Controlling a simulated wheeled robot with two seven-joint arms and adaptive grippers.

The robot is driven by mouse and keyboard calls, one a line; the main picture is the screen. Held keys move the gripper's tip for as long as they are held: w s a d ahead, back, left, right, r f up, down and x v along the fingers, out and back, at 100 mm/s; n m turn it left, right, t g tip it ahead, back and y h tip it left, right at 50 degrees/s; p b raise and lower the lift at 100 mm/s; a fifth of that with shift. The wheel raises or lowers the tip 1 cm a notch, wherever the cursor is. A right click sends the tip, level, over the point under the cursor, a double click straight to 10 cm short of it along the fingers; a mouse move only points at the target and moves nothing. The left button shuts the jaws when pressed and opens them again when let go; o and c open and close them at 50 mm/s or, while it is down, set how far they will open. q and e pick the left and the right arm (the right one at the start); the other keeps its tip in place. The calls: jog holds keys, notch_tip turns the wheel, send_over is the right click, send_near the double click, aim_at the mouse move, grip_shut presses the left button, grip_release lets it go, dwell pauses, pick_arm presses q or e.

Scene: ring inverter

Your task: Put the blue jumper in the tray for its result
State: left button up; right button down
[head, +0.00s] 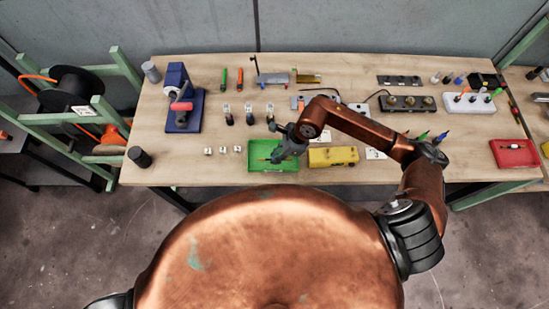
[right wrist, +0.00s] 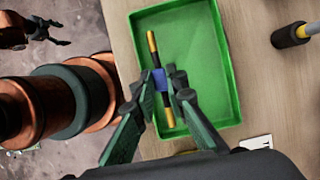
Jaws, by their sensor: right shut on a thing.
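The blue jumper (right wrist: 158,80) has a blue middle and yellow-gold ends. My right gripper (right wrist: 163,84) is shut on its blue middle in the right wrist view. The jumper is over the inside of the green tray (right wrist: 228,98); whether it touches the tray floor I cannot tell. In the head view my right gripper (head: 276,158) is at the green tray (head: 290,166), near the table's front edge, and mostly hides the jumper. A red tray (head: 515,146) lies at the table's right. My left gripper (right wrist: 50,30) shows small in the right wrist view, fingers apart and empty.
A yellow box-shaped device (head: 333,157) stands just right of the green tray. A blue press-like machine (head: 182,100) stands further left. Several probes stand behind the tray. My right arm spans the table's right half.

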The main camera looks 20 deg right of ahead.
jog(key=shift+w+a+f, duration=0.2)
jog(key=shift+w+f, duration=0.05)
jog(key=shift+f, duration=0.1)
notch_tip(320, 180, down, 3)
jog(key=shift+w+p, duration=0.1)
jog(key=shift+p, duration=0.4)
jog(key=shift+f, duration=0.3)
jog(key=c, duration=2.2)
grip_release()
jog(key=shift+r, duration=0.1)
jog(key=shift+d+r, duration=0.1)
jog(key=shift+r, duration=0.15)
jog(key=b+v, duration=0.1)
jog(key=v, duration=1)
jog(key=shift+r, duration=0.3)
